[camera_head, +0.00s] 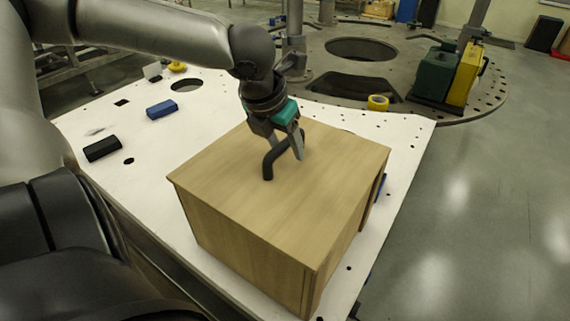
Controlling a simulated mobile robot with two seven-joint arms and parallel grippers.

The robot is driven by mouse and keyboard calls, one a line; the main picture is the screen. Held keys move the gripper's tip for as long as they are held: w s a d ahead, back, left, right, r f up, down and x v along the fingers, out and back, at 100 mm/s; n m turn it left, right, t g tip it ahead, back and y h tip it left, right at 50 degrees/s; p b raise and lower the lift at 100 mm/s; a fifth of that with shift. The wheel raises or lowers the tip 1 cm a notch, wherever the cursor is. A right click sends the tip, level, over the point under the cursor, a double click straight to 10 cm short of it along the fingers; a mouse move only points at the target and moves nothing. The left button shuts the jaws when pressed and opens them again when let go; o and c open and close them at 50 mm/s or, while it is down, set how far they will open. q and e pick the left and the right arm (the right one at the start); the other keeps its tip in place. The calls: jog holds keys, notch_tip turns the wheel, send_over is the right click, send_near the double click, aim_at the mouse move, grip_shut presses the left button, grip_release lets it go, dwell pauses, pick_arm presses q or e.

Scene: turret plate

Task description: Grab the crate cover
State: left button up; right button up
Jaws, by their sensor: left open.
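The wooden crate (245,245) stands on a white plate in the middle of the head view. Its cover (320,175) is a flat light-wood top, lying on the crate. A black bar handle (268,166) rises from the cover. My left gripper (288,150) reaches down over the cover from above, at the handle. Its jaws are open, with one finger beside the handle; the other finger is partly hidden. I cannot tell whether the fingers touch the handle. My right gripper is not in view.
Behind is a round metal turret plate (320,60) with holes, bearing a green and yellow case (452,75). Open floor lies right.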

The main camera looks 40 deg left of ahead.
pick_arm(q)
jog(key=shift+c, duration=0.3)
grip_shut()
dwell(1.0)
jog(key=shift+r, duration=0.1)
